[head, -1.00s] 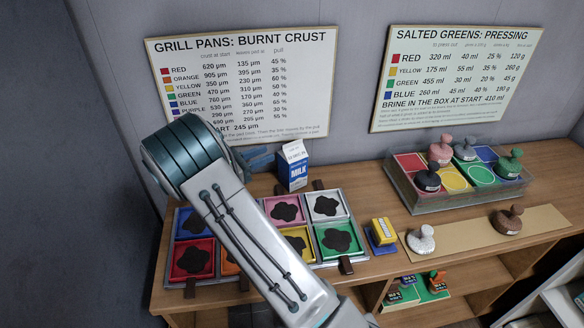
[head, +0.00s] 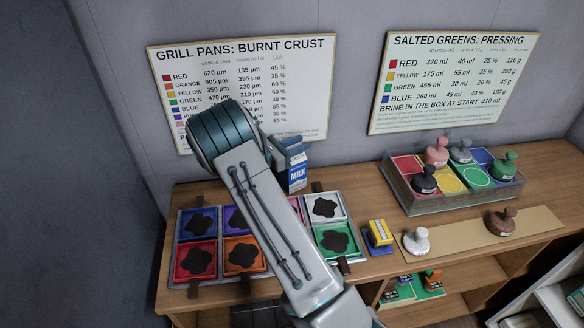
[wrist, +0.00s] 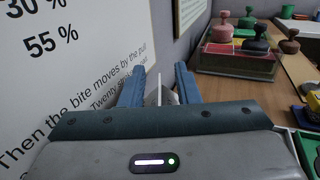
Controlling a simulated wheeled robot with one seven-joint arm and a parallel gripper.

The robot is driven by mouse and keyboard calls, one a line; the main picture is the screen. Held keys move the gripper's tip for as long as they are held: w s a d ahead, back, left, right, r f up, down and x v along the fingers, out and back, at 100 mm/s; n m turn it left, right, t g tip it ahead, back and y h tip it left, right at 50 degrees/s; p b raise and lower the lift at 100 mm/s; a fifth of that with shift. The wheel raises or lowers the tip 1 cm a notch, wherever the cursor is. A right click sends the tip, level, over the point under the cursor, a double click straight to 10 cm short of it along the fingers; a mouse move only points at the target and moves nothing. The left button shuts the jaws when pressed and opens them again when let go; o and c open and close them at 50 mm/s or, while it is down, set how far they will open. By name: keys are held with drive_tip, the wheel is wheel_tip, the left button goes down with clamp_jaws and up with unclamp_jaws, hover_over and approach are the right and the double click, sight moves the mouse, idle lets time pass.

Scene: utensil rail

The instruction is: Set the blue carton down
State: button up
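The blue carton (head: 298,178), a milk carton with a white gabled top, stands upright at the back of the wooden counter, behind the pans. My gripper (head: 291,150) is at the carton's top and hides part of it in the head view. In the wrist view my gripper (wrist: 161,80) has its two blue fingers apart, with the carton's white top (wrist: 159,90) between them. A gap shows between the left finger and the top's ridge. The carton's lower body is hidden there, so contact with the fingers cannot be seen.
Pans with dark crusts, such as the green pan (head: 336,241), lie in front of the carton. A yellow-and-blue block (head: 379,236) sits right of them. A clear box (head: 428,203) with knobbed presses stands farther right. The wall with its chart (head: 317,110) is close behind.

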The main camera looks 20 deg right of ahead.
drive_tip(key=shift+a, duration=0.1)
clamp_jaws()
idle(1.2)
